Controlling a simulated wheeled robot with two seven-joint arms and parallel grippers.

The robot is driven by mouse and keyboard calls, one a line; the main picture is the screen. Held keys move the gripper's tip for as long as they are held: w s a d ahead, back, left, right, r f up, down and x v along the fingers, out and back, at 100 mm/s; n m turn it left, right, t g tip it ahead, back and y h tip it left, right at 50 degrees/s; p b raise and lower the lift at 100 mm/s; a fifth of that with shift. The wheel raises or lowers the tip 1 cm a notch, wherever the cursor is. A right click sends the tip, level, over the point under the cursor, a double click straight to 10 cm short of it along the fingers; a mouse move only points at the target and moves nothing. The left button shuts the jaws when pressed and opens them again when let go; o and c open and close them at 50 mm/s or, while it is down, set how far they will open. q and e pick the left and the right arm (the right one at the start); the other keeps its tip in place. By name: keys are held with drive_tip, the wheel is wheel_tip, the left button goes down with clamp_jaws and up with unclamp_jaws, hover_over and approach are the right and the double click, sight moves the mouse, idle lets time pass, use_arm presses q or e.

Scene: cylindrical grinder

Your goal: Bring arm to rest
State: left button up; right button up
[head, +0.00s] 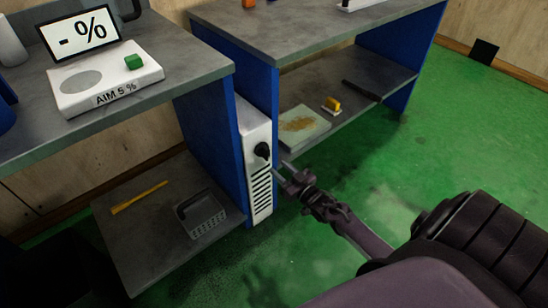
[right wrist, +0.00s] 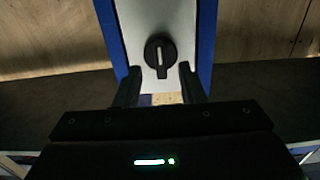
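My right gripper (head: 280,171) reaches in from the lower right in the head view, close in front of a white vented panel (head: 259,185) between two blue bench sides. A black rotary knob (head: 263,151) sits on that panel near the fingertips. In the right wrist view the two fingers of my right gripper (right wrist: 158,88) stand apart with a gap between them. The knob (right wrist: 160,56) shows just beyond the fingertips, its pointer down, and nothing is held. My left gripper is not seen in the head view.
A grey bench (head: 205,68) at left carries a white device (head: 103,92) with a green button and a "- %" display (head: 80,33). Its lower shelf holds a yellow stick (head: 139,197) and a dark basket (head: 201,214). The green floor (head: 470,130) at right is open.

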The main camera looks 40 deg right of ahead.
drive_tip(key=shift+s, duration=0.65)
